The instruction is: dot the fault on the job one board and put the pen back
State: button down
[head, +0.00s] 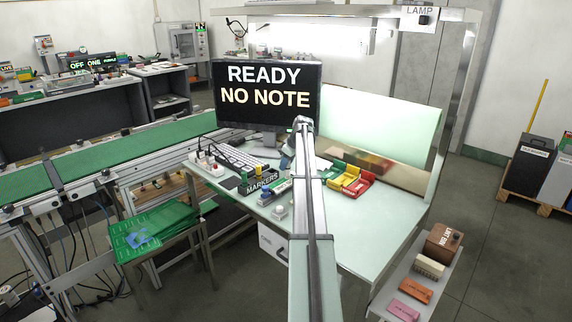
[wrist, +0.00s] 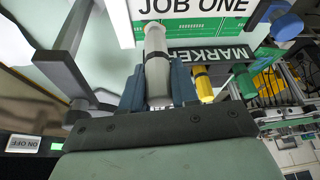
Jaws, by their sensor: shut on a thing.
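In the wrist view my gripper (wrist: 158,88) is shut on a grey pen (wrist: 157,65) with a dark band, between dark blue fingers. The pen points toward a white sign reading JOB ONE (wrist: 195,8). Green board material (wrist: 195,35) shows just under that sign; no fault can be made out on it. The MARKERS rack (wrist: 212,54) is beside the pen, with a yellow marker (wrist: 203,84) close by. In the head view the MARKERS rack (head: 262,183) stands on the pale bench, left of my arm. My gripper is largely hidden behind my arm there.
A monitor (head: 267,95) reads READY, NO NOTE. A keyboard (head: 240,160) and a white power strip (head: 207,164) lie left on the bench (head: 385,215). Red and yellow bins (head: 352,182) stand right of my arm. Green boards (head: 155,228) are stacked at left. The bench's right front is clear.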

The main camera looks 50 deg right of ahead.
dwell(0.3)
jog(key=shift+r, duration=3.45)
jog(key=shift+w, duration=0.2)
jog(key=w, duration=0.9)
jog(key=shift+w+a+f, duration=0.1)
jog(key=shift+f, duration=5.1)
jog(key=shift+f, duration=0.1)
